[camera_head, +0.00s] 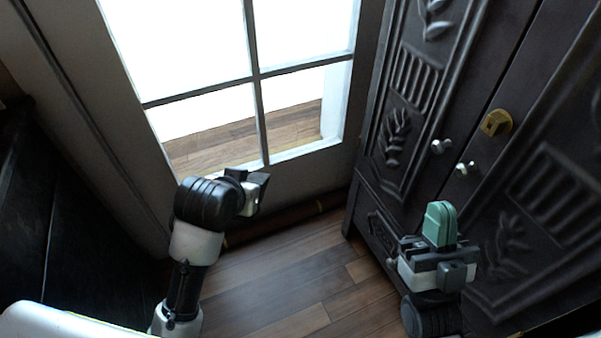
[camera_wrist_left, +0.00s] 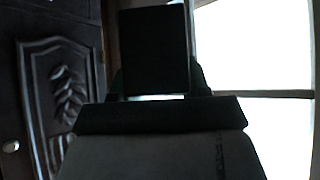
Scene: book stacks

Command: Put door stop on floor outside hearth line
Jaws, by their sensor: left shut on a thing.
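My left gripper (camera_head: 250,190) is in front of the glass door, above the floor, shut on a dark thing. A dark block (camera_wrist_left: 155,50) stands at the gripper in the left wrist view. It may be the door stop, but it is too dark to be sure. The left fingertips are hard to make out. My right gripper (camera_head: 440,223) has teal fingers that appear pressed together, with nothing visible between them. It is in front of the dark cabinet. The wooden floor (camera_head: 280,285) shows between my arms. I cannot make out a hearth line.
The glass door (camera_head: 200,115) with white panes is behind my left gripper. The carved dark cabinet (camera_head: 400,120) with small knobs and a brass lock (camera_head: 496,123) fills the right. A dark panel (camera_head: 60,220) stands at the left. The floor between the arms is clear.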

